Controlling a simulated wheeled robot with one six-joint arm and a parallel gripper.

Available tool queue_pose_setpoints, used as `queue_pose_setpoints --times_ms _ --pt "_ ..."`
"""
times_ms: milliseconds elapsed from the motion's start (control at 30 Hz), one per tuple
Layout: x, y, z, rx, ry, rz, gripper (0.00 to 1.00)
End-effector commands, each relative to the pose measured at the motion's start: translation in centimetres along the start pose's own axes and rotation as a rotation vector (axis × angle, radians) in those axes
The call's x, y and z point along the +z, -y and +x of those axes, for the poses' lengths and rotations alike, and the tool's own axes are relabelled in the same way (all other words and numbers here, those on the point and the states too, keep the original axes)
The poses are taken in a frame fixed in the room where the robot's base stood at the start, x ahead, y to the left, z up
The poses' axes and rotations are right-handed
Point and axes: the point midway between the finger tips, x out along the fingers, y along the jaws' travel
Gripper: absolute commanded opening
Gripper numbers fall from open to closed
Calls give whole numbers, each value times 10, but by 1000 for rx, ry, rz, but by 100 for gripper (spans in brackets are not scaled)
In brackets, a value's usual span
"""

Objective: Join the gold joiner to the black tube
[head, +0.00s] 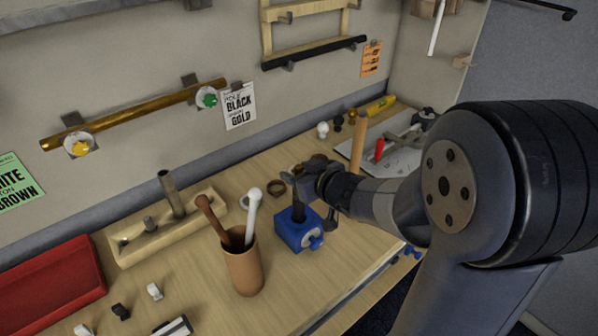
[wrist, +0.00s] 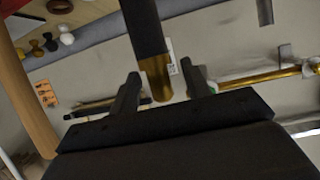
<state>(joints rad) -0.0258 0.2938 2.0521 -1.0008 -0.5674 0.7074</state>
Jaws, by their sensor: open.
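A black tube (head: 298,212) stands upright in a blue clamp block (head: 296,232) on the table. In the wrist view the black tube (wrist: 144,28) enters from the top edge, and the gold joiner (wrist: 157,78) is at its end, in line and apparently touching. I cannot tell how firmly it is seated. My gripper (wrist: 162,72) is open, with one finger on each side of the joiner's end and gaps visible between. In the head view my gripper (head: 312,182) is at the tube's top and hides the joiner.
A brown cup (head: 243,268) with brown and white rods stands left of the clamp. A wooden block (head: 150,240) holding a dark tube is behind it. A red tray (head: 45,285) is at far left. An upright wooden rod (head: 357,145) stands behind my arm. A gold pole (head: 140,115) hangs on the wall.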

Motion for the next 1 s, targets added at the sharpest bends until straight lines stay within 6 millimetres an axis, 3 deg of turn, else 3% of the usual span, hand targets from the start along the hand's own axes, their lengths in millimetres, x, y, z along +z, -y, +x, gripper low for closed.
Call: queue_pose_setpoints --times_ms 267,700,1000 --pt "-1 0 -8 1 0 0 45" --pt "-2 -1 -85 5 -1 1 45" --pt "0 0 -108 1 0 -1 45"
